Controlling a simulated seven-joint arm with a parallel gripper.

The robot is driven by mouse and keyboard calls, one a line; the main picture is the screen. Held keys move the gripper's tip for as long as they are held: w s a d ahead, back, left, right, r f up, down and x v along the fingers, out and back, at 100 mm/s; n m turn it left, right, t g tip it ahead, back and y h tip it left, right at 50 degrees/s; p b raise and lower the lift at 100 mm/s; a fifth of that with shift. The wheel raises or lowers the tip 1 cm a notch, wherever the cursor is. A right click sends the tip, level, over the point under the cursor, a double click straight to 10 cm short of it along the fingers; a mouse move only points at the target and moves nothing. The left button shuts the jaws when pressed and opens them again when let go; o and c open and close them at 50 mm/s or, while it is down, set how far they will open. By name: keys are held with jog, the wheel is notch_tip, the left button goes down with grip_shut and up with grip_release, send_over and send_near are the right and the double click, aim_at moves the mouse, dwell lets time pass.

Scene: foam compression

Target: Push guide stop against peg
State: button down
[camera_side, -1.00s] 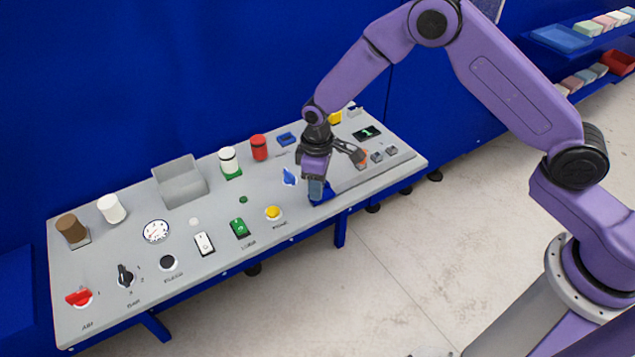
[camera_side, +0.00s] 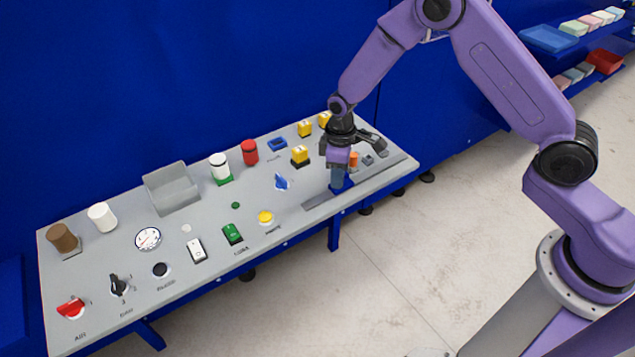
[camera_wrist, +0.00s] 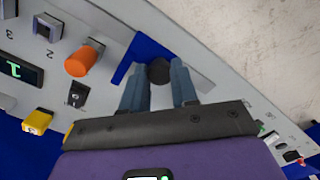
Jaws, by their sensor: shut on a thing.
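The blue guide stop (camera_wrist: 139,50) sits on the grey rail (camera_side: 321,201) at the front right of the panel. Its black knob (camera_wrist: 158,71) is between my fingers. My gripper (camera_side: 337,182) points down and is shut on this knob; its fingers also show in the wrist view (camera_wrist: 158,82). The orange peg (camera_wrist: 82,61) stands to the left of the stop in the wrist view, with a small gap of grey panel between them. In the side view the peg (camera_side: 354,160) is just right of my gripper, partly hidden by it.
A lit display (camera_wrist: 18,68) and numbered grey buttons (camera_wrist: 47,27) lie near the peg. The rail is bare to the left of the stop.

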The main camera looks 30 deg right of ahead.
aim_at(346, 182)
jog(key=shift+d, duration=1.25)
jog(key=c, duration=1.1)
grip_release()
jog(key=shift+c, duration=0.2)
jog(key=shift+r, duration=0.1)
notch_tip(346, 182, up, 17)
jog(key=shift+r, duration=0.15)
